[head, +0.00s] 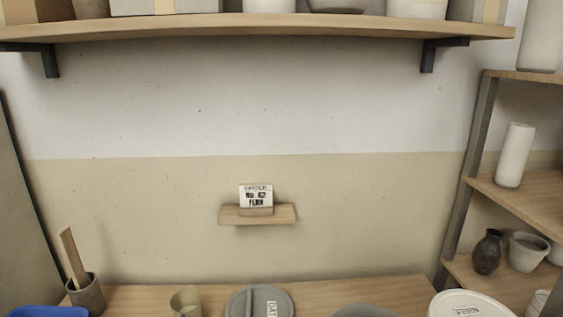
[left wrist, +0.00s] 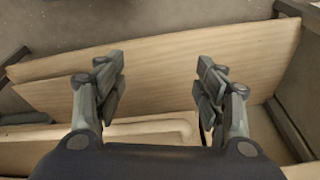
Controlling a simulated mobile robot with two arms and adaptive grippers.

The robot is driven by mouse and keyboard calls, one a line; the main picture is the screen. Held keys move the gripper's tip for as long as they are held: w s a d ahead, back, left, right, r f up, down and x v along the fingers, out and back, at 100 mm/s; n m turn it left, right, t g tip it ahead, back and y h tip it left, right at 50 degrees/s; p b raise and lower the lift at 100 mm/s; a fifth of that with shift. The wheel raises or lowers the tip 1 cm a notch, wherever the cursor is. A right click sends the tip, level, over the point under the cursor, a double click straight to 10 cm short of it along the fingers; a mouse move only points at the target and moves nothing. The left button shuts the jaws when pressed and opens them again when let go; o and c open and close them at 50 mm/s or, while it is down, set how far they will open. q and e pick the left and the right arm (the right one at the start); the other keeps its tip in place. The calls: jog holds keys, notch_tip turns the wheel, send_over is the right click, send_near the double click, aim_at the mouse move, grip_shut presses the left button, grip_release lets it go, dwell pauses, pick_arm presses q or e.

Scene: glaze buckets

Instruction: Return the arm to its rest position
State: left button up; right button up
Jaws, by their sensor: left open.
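My left gripper (left wrist: 160,84) shows in the left wrist view. Its two fingers are spread wide apart with nothing between them. Below and beyond the fingers is a pale wooden board surface (left wrist: 160,65). Neither gripper shows in the head view, and my right gripper is in no view. In the head view a small card (head: 256,195) reading "No 62 FERN" stands on a little wall ledge (head: 235,217). A white round lid (head: 450,303) labelled "FERN" and a grey round lid (head: 245,305) with a partly readable label show at the bottom edge.
A wooden table (head: 330,287) runs along the wall. A cup with a wooden stick (head: 88,297) and a beige cup (head: 185,300) stand on it. A long shelf (head: 250,27) hangs above. A rack (head: 530,200) with vases and bowls stands at right. A blue thing (head: 35,312) is cut off at bottom left.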

pick_arm(q)
jog(key=s+a+f+g, duration=0.1)
jog(key=s+f, duration=0.2)
jog(key=f, duration=0.5)
jog(key=s+f, duration=0.4)
jog(key=f, duration=0.3)
jog(key=s+a+f, duration=0.2)
jog(key=s+f, duration=0.7)
jog(key=s, duration=0.3)
jog(key=shift+s+a+f+g, duration=0.2)
jog(key=shift+s+f+g, duration=0.05)
jog(key=shift+g, duration=0.15)
